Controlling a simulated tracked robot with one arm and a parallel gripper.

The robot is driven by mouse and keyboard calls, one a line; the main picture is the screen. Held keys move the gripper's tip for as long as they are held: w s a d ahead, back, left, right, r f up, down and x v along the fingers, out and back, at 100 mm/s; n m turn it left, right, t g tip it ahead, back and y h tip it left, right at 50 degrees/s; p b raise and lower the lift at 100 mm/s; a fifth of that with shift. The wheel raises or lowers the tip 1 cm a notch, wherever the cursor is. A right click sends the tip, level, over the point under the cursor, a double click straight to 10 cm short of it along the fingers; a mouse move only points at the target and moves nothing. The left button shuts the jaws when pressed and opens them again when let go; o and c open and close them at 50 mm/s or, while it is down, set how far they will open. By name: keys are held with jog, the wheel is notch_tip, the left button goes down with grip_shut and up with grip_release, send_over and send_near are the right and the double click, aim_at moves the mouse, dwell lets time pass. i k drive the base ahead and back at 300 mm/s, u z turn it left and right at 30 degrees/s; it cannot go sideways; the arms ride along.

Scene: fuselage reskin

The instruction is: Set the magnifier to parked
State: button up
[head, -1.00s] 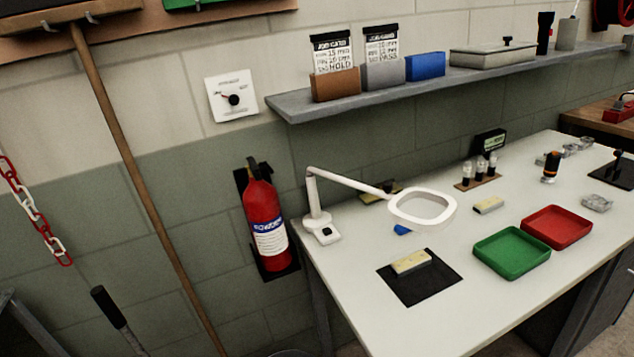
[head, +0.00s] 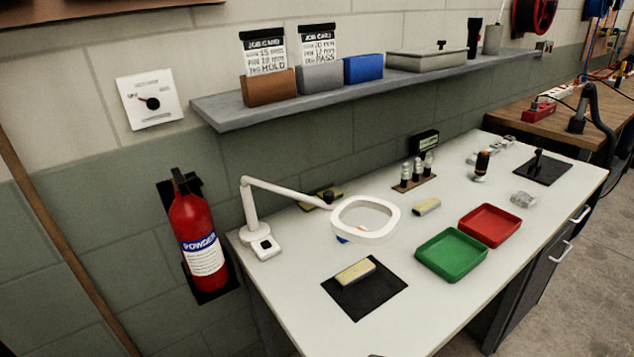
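The magnifier (head: 366,219) is a white ring lens on a jointed white arm. Its upright post and base (head: 263,247) stand at the left back corner of the white bench (head: 300,312). The arm reaches right, and the ring hangs over the bench behind the black mat (head: 380,297). A small blue item, partly hidden, shows beneath the ring. A yellowish block (head: 355,271) lies on the mat, in front of the ring. My gripper is not in view.
Green (head: 452,254) and red (head: 490,225) trays sit right of the mat. A vial rack (head: 415,183) and an orange-black tool (head: 481,165) stand farther back. A shelf (head: 350,87) overhangs the back edge. A fire extinguisher (head: 199,235) hangs left of the bench. Floor shows at right.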

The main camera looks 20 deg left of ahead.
aim_at(378, 238)
jog(key=i, duration=0.85)
jog(key=z, duration=0.05)
